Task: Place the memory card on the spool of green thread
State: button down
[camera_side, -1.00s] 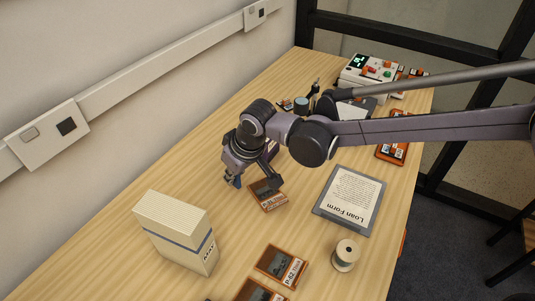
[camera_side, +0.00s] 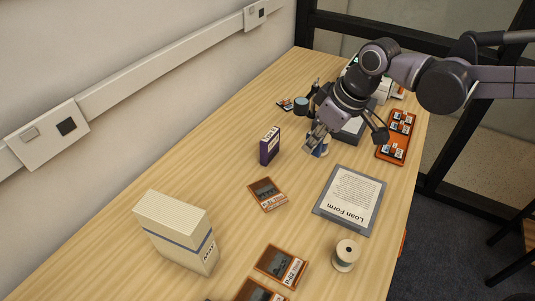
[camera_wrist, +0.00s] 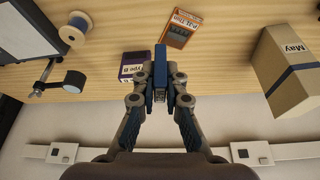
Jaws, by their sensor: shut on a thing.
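My gripper (camera_side: 313,146) is above the table, left of the grey board at the back. It is shut on a dark blue piece, the memory card (camera_wrist: 160,62), which stands out between the fingertips in the wrist view. A cream spool (camera_side: 346,254) stands upright at the front right, beyond the Loan Form; its thread shows only faintly, and I cannot be sure of its green colour. Another spool (camera_wrist: 73,32), with blue thread, stands at the upper left in the wrist view. The gripper is apart from the cream spool.
A purple box (camera_side: 270,145), an orange-brown card (camera_side: 267,194) and a tall May box (camera_side: 175,230) stand or lie leftward. The Loan Form clipboard (camera_side: 350,200) lies between gripper and cream spool. More cards (camera_side: 281,265) lie in front. An orange tray (camera_side: 396,136) is at right.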

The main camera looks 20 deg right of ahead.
jog(key=s+d+n, duration=0.2)
jog(key=s+d, duration=1.1)
jog(key=s, duration=0.4)
send_over(341, 246)
jog(key=s+d, duration=0.1)
jog(key=shift+y, duration=0.4)
jog(key=f, duration=0.6)
jog(key=shift+s+d+f, duration=0.1)
jog(key=shift+d+f, duration=0.1)
jog(key=shift+f, duration=2.05)
jog(key=shift+f, duration=0.2)
jog(key=c, duration=1.4)
grip_release()
jog(key=shift+r, duration=0.15)
